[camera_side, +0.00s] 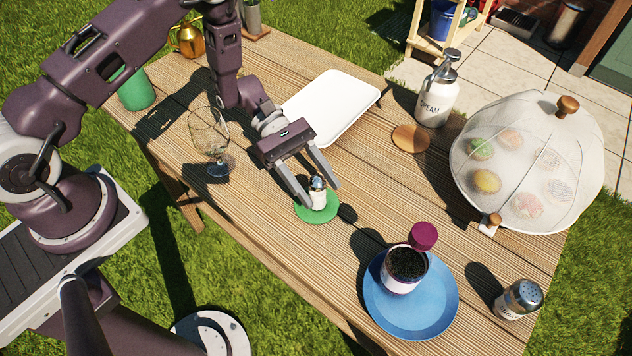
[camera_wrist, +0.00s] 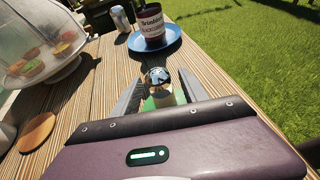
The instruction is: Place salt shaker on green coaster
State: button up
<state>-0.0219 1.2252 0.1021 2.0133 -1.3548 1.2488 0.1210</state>
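The salt shaker (camera_side: 318,196), small and pale with a shiny metal top, stands upright on the green coaster (camera_side: 304,213) near the middle of the table. My gripper (camera_side: 322,196) is low over the coaster, with its fingers spread on either side of the shaker. In the wrist view the shaker (camera_wrist: 158,84) shows between the two fingers, with narrow gaps to both, so the gripper looks open. Part of the green coaster (camera_wrist: 163,100) shows around it there; my gripper body hides the rest.
A wine glass (camera_side: 209,138) stands left of my gripper, and a white tray (camera_side: 333,105) lies behind it. A blue plate (camera_side: 435,315) holds a jar (camera_side: 405,268). A larger shaker (camera_side: 519,299), a mesh food cover (camera_side: 530,160), a cream bottle (camera_side: 437,95) and a wooden coaster (camera_side: 410,138) are to the right.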

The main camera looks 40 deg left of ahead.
jog(key=v, duration=1.2)
jog(key=s+d+r+m+y, duration=0.1)
jog(key=s+r+m+y, duration=0.25)
jog(key=r, duration=0.55)
jog(key=s+d+r+m+y, duration=0.1)
jog(key=s+r+m+y, duration=0.3)
jog(key=r, duration=0.5)
jog(key=s+a+r+m+t+y, duration=0.2)
jog(key=s+r+m+t, duration=0.1)
jog(key=s, duration=0.3)
jog(key=s+a+r+m+t+y, duration=0.3)
jog(key=s+m+t, duration=0.2)
jog(key=s, duration=0.2)
jog(key=shift+a+y, duration=0.15)
jog(key=shift+y, duration=0.2)
